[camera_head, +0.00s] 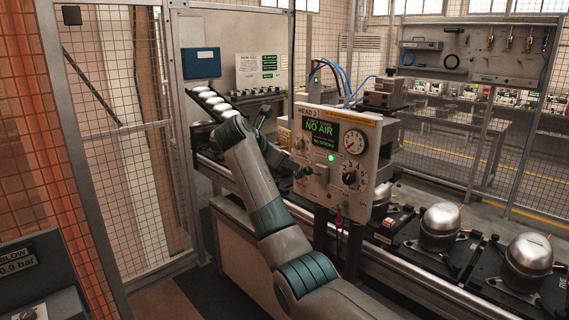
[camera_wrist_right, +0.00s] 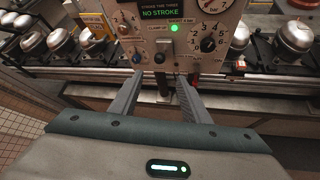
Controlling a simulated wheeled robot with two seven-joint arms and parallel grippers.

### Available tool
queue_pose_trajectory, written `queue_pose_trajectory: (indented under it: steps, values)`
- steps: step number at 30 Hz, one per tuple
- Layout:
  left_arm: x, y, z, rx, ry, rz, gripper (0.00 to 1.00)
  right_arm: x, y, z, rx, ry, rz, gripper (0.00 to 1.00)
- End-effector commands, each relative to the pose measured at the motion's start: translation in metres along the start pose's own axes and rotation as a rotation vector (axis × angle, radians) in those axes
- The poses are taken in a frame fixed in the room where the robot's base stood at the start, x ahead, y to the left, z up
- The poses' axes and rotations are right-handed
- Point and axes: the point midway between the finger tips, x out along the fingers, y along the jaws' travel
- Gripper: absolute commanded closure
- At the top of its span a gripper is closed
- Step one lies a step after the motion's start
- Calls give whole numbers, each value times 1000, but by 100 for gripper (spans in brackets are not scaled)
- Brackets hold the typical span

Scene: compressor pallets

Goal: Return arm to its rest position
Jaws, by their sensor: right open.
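My right arm reaches up from the bottom middle of the head view and bends toward the HEAD 3 control panel (camera_head: 335,122). My right gripper (camera_head: 301,172) is at the panel's lower left, partly hidden by its own wrist. In the right wrist view the gripper (camera_wrist_right: 160,82) is open, with nothing between its two fingers. The fingers point at the lower part of the panel (camera_wrist_right: 143,25), below its switch and lit green lamp (camera_wrist_right: 175,27). I cannot tell whether they touch it. The panel display reads NO AIR and NO STROKE. My left gripper is not in view.
Silver compressors (camera_head: 440,226) stand on black pallets along a conveyor (camera_head: 388,268) right of the panel. More silver domes (camera_head: 210,99) sit on a rack at the left. A mesh fence (camera_head: 105,120) stands left of my arm. A BLOW box (camera_head: 25,262) is at lower left.

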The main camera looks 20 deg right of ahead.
Motion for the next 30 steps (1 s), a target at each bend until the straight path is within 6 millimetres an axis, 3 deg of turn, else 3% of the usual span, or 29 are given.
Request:
queue_pose_trajectory:
  steps: [13,17,20,23,26,30]
  values:
    - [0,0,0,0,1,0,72,1,0,-1,0,1,0,57]
    - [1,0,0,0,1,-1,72,9,-1,-11,5,7,2,57]
    - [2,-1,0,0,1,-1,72,24,-4,-32,15,20,4,57]
    - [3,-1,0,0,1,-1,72,46,-10,-65,34,42,11,57]
    - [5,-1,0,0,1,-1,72,75,-20,-110,64,74,17,57]
    - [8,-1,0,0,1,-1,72,116,-43,-183,121,134,23,57]
